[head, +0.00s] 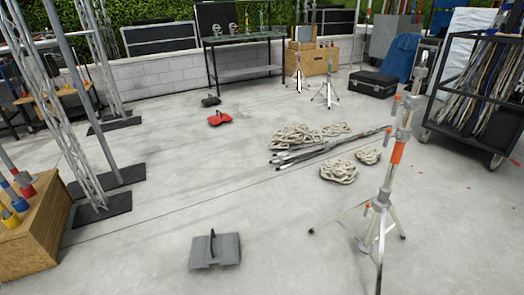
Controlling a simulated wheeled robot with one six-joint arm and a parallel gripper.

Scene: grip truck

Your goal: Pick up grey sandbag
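A grey sandbag (215,252) lies on the concrete floor in the lower middle of the head view. It has two flat halves and a dark handle (212,243) standing up between them. Its top and front are clear, with nothing on it. A red sandbag (220,118) and a dark sandbag (210,100) lie farther back on the floor. My gripper does not show in this view.
A silver stand (385,190) with spread legs stands at the right. Rope coils (338,171) and metal poles (325,148) lie mid-floor. A wooden crate (30,232) and truss bases (104,207) are at the left. Floor around the grey sandbag is clear.

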